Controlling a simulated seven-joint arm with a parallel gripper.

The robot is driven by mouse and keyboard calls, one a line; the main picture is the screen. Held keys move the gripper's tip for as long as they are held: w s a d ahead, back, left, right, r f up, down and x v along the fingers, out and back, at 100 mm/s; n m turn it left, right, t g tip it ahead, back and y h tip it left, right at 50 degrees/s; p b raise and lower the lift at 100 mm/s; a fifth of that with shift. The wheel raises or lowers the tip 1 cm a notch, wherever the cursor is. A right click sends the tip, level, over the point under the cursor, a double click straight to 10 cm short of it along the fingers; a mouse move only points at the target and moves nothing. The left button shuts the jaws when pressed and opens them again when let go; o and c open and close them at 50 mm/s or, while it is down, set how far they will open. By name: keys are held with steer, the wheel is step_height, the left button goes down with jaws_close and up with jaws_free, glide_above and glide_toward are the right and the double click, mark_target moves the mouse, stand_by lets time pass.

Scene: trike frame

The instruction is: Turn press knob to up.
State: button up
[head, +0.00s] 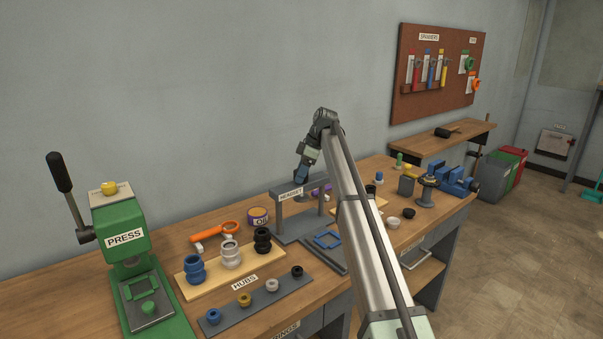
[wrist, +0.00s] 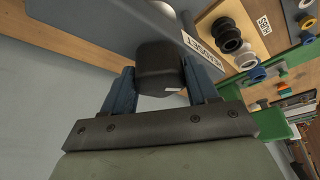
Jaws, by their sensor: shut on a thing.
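My gripper (head: 301,178) is at the grey stand labelled HEADSET (head: 279,205), near its top bar. In the wrist view its two blue fingers (wrist: 160,80) are closed on the sides of a dark round knob (wrist: 158,62) with a small white mark on its lower edge. The knob is beside the bar with the HEADSET label (wrist: 202,52). In the head view my gripper and arm hide this knob. The green press (head: 122,262), labelled PRESS, stands at the left with a yellow knob (head: 109,187) on top, far from my gripper.
A board with hubs (head: 231,256) and a grey strip of small rings (head: 258,299) lie left of the stand. A blue vise (head: 458,180) is at the right.

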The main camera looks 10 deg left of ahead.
steer(key=n, duration=0.2)
steer(key=n+g, duration=0.1)
steer(key=n, duration=0.1)
steer(key=shift+w+a+g, duration=0.1)
steer(key=shift+g, duration=0.2)
steer(key=shift+n+g+h, duration=0.5)
steer(key=shift+n+h, duration=0.1)
steer(key=shift+n, duration=1.2)
steer(key=shift+f, duration=0.1)
steer(key=o, duration=1)
steer(key=shift+o, duration=0.2)
